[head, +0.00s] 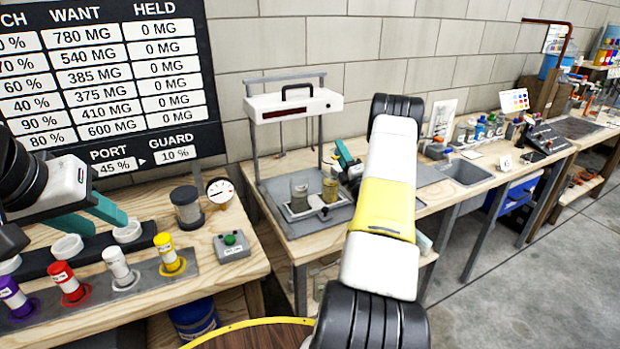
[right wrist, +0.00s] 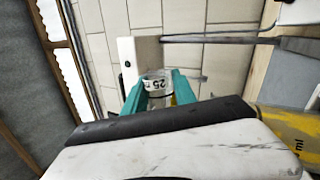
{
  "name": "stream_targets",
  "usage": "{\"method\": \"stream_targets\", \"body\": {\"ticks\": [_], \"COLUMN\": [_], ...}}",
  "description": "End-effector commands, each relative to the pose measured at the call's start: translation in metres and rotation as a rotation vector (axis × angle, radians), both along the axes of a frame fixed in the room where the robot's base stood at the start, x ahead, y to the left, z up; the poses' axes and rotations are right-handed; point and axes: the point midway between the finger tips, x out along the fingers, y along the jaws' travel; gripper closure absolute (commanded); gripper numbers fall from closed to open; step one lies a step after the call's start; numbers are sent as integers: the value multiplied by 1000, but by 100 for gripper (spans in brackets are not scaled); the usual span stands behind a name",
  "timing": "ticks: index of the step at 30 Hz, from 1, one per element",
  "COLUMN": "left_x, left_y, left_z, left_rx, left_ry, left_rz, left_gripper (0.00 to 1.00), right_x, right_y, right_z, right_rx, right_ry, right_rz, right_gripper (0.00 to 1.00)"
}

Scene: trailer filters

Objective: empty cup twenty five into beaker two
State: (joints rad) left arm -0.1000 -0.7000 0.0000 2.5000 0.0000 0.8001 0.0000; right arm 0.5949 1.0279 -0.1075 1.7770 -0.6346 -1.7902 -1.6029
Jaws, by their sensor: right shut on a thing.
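Cup twenty five (right wrist: 156,84) is a clear cup with a white label reading 25, upside down in the right wrist view. The teal fingers of my right gripper (right wrist: 160,92) are shut around it. In the head view this gripper (head: 346,165) is at the right side of the weighing stand, partly behind my arm; I cannot pick out the cup there. A clear glass vessel (head: 299,192) and a vessel with yellowish contents (head: 329,190) are on the stand's plate. Their labels are unreadable, so I cannot tell which is beaker two. My left gripper (head: 100,212) is above the left bench; its finger gap is unclear.
The weighing stand (head: 294,105) has a white beam and posts around the vessels. A rack (head: 130,280) of coloured capped vials, a dark cylinder (head: 187,208), a dial gauge (head: 220,190) and a green-button box (head: 232,245) occupy the left bench.

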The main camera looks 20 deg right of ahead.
Motion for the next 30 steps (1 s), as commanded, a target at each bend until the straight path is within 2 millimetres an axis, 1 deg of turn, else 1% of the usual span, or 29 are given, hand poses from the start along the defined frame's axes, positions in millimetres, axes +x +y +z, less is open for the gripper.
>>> {"method": "stream_targets", "body": {"ticks": [30], "left_x": [0], "left_y": [0], "left_z": [0], "left_rx": [0], "left_ry": [0], "left_rz": [0], "left_gripper": [64], "right_x": [-1], "right_y": [4], "right_z": [2], "right_rx": [-88], "right_ry": [-26], "right_rz": [4], "right_gripper": [100]}}
